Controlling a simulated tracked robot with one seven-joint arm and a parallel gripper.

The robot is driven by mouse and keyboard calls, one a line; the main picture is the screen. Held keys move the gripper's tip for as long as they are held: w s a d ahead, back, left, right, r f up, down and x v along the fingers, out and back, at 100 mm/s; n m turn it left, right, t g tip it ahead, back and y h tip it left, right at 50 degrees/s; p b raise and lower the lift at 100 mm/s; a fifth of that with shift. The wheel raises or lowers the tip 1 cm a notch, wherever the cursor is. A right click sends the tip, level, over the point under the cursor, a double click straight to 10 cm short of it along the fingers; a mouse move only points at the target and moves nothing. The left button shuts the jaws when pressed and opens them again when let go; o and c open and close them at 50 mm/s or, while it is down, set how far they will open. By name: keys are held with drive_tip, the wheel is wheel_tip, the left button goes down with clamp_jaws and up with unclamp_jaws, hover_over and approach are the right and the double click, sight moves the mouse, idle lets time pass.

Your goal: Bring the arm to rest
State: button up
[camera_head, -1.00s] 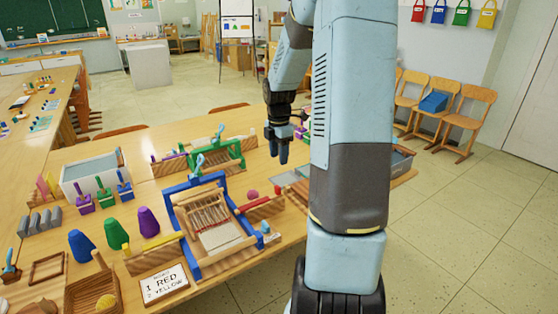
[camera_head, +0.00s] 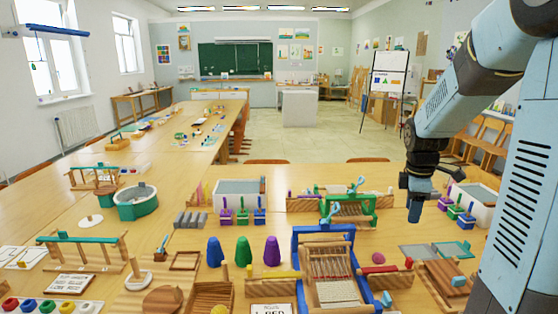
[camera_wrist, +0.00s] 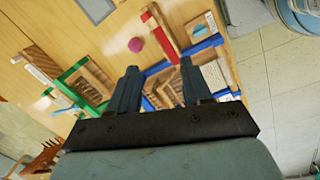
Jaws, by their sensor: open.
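My gripper (camera_head: 417,211) hangs fingers down over the right side of the table in the head view, on my light blue arm. In the wrist view my gripper (camera_wrist: 158,75) shows two dark fingers spread apart with nothing between them. Below them lie the blue-framed loom (camera_head: 330,268) and a pink ball (camera_wrist: 136,45). The gripper appears clear of the table objects.
The table (camera_head: 195,282) holds a green loom (camera_head: 350,207), blue, green and purple cones (camera_head: 243,251), a grey-topped bin (camera_head: 240,187) and a white bin (camera_head: 483,196) close right of the gripper. Open floor (camera_head: 300,139) lies beyond.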

drive_tip(key=s+a+r+m+t, duration=0.1)
drive_tip(key=s+a+r+m, duration=0.2)
drive_tip(key=s, duration=0.4)
drive_tip(key=s+a+r+m+t, duration=0.2)
drive_tip(key=s+a+r+m, duration=0.2)
drive_tip(key=s+a+m, duration=0.1)
drive_tip(key=s+a+r+m+t+y, duration=0.1)
drive_tip(key=s+a+r+m, duration=0.3)
drive_tip(key=s, duration=0.5)
drive_tip(key=shift+a+r+m+t, duration=0.3)
drive_tip(key=shift+a+m, duration=0.1)
drive_tip(key=shift+m, duration=0.6)
drive_tip(key=shift+c, duration=0.7)
drive_tip(key=shift+w+d, duration=0.1)
